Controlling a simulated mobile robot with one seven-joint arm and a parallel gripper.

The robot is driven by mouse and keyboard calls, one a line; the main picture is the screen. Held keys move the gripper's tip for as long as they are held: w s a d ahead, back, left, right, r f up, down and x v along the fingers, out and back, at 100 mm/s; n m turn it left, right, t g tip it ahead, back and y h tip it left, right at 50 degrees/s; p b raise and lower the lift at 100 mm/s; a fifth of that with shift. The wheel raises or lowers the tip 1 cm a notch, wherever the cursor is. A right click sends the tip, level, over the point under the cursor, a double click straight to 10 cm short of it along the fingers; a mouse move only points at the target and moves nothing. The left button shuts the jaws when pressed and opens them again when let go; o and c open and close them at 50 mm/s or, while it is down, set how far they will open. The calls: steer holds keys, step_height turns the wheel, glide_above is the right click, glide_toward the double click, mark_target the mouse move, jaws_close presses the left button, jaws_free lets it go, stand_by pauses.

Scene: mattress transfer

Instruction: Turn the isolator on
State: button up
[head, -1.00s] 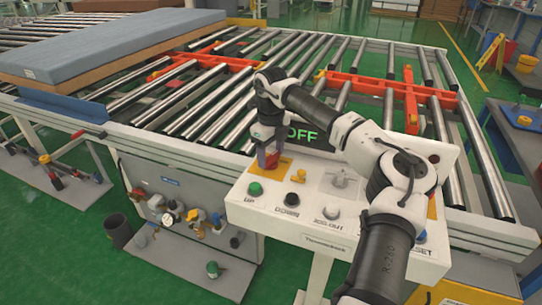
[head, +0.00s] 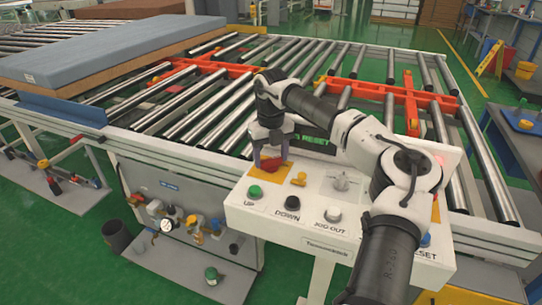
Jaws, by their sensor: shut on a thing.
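The isolator is a red rotary handle (head: 267,165) on a yellow plate at the left of the white control panel (head: 240,207). My gripper (head: 270,161) points down at it and is shut on the handle, one finger on each side. The handle now lies slanted across the plate.
The panel has a green UP button (head: 255,192), a black DOWN button (head: 292,202), a yellow knob (head: 299,180), a grey switch (head: 341,183) and a white JOG-OUT button (head: 333,215). A roller conveyor (head: 210,100) with a blue mattress (head: 100,50) stands behind.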

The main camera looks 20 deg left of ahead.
mark_target(270, 159)
steer(key=shift+r, duration=0.1)
steer(key=o, duration=1)
step_height(270, 159, up, 14)
steer(key=shift+f+b, duration=0.15)
steer(key=shift+b, duration=0.9)
steer(key=shift+a, duration=0.1)
